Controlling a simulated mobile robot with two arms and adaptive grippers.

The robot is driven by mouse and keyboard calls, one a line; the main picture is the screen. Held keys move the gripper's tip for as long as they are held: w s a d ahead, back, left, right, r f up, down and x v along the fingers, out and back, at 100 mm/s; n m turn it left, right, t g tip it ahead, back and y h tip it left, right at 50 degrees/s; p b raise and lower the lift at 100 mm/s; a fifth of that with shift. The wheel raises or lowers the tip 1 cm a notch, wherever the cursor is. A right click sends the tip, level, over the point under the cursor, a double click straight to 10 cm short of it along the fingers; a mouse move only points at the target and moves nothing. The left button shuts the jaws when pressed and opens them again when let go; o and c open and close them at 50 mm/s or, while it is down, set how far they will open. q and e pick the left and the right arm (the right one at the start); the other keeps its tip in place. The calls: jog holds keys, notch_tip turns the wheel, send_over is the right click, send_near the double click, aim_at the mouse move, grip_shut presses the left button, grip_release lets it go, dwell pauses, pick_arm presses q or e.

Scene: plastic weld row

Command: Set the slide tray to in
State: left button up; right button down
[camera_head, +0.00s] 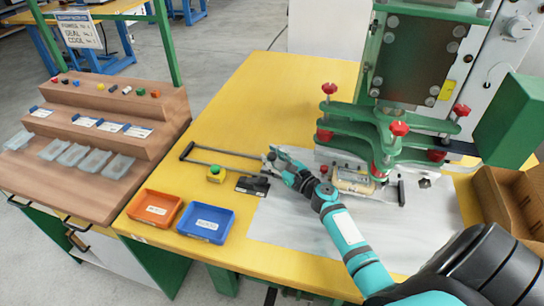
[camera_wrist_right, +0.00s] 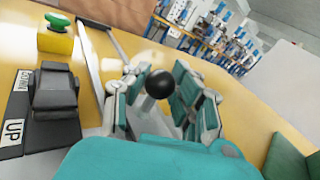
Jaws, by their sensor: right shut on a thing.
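My right gripper (camera_head: 272,158) reaches in from the lower right. In the right wrist view its fingers (camera_wrist_right: 160,100) are closed around a grey stem under a black ball knob (camera_wrist_right: 160,83). The slide rails (camera_head: 228,153) run from a dark end bar at the left toward the press; one also shows in the right wrist view (camera_wrist_right: 92,62). A beige, rounded piece (camera_head: 352,181) lies under the green press head (camera_head: 385,125). The joint between knob and tray is hidden by my gripper. My left gripper is not in view.
A green button on a yellow box (camera_head: 215,174) and a black UP/DOWN rocker switch (camera_head: 252,185) stand close by my gripper. Orange (camera_head: 155,208) and blue (camera_head: 205,222) bins sit at the front left. A cardboard box (camera_head: 515,205) is at right. The yellow table behind the rails is clear.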

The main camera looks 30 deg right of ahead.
aim_at(324, 171)
jog(key=s+d, duration=0.2)
jog(key=s, duration=0.1)
jog(key=shift+d+f, duration=0.1)
jog(key=shift+d, duration=0.2)
jog(key=shift+f, duration=0.1)
jog(key=c, duration=1.5)
grip_release()
jog(key=shift+d, duration=0.1)
jog(key=o, duration=0.5)
jog(key=shift+s+d+r, duration=0.1)
jog(key=shift+s+r, duration=0.1)
jog(key=shift+s, duration=0.15)
jog(key=shift+w, duration=0.15)
jog(key=s, duration=0.4)
jog(key=s+d, duration=0.1)
jog(key=s, duration=0.7)
jog(key=shift+d, duration=0.15)
